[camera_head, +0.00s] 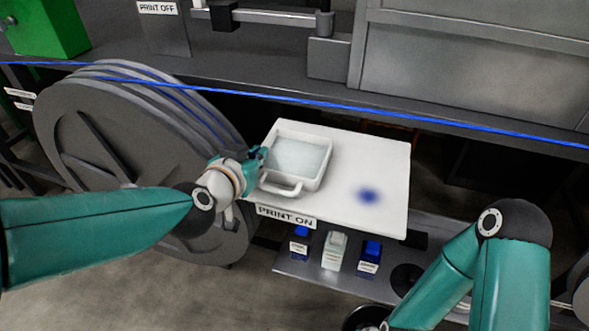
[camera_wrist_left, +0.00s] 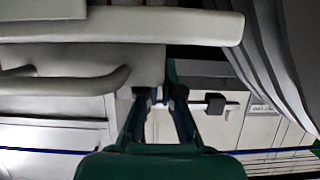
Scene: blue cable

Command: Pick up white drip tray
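The white drip tray (camera_head: 325,171) rests on a white board (camera_head: 390,165). It is a shallow open box with a pale inside and a loop handle on its near side. My left gripper (camera_head: 257,160) is at the tray's left side, very close to its wall. In the left wrist view, the gripper (camera_wrist_left: 159,95) has a gap between its fingertips, and the tray's rim (camera_wrist_left: 150,24) crosses the top. I cannot tell whether the fingers touch the tray. My right arm comes in at lower right; its gripper is out of view.
A blue cable (camera_head: 335,104) runs across behind the tray. A large grey reel (camera_head: 90,150) stands at left. A blue stain (camera_head: 368,195) marks the board.

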